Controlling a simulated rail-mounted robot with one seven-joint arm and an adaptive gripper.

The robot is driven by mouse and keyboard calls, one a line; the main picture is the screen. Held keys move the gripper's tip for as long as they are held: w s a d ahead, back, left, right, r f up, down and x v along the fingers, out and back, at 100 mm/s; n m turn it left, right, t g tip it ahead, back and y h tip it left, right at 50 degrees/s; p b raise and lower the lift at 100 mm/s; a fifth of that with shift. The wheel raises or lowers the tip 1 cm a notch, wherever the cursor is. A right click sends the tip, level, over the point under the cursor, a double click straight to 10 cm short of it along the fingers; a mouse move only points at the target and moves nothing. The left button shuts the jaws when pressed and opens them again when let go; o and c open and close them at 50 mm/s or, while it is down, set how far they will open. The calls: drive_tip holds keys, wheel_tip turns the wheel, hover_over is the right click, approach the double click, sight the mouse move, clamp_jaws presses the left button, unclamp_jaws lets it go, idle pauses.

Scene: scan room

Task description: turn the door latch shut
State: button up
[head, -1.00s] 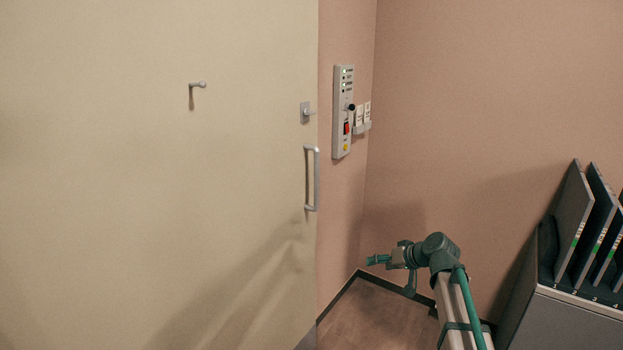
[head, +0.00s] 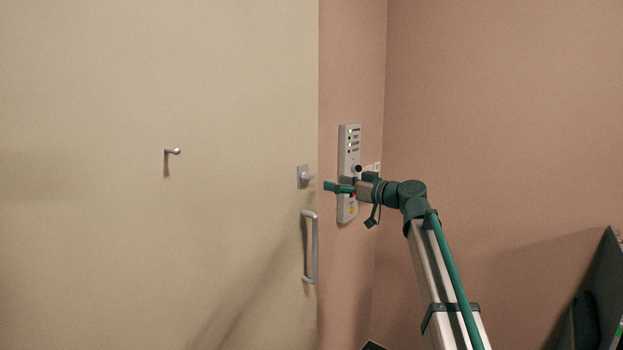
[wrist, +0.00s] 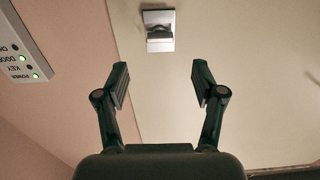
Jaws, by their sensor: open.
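The door latch (head: 304,177) is a small grey plate with a short knob on the door's right edge, above the bar handle. In the wrist view the latch (wrist: 158,30) lies ahead of the fingers, at the top middle. My gripper (head: 327,186) is just right of the latch in the head view, apart from it. In the wrist view my gripper (wrist: 160,88) has its two green fingers spread, with nothing between them. The door (head: 150,250) is a wide cream panel. Whether it sits fully closed in its frame cannot be told.
A bar handle (head: 315,248) stands out below the latch. A coat hook (head: 172,152) is on the door to the left. A control panel (head: 349,140) with green lights is on the pink wall behind my gripper. A dark rack (head: 597,300) is at lower right.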

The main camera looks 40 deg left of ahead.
sight(311, 178)
drive_tip(key=a+p, duration=0.2)
drive_tip(key=a, duration=0.7)
drive_tip(key=shift+s+a, duration=0.15)
drive_tip(key=shift+a, duration=0.25)
drive_tip(key=c, duration=1.1)
drive_tip(key=shift+c, duration=0.2)
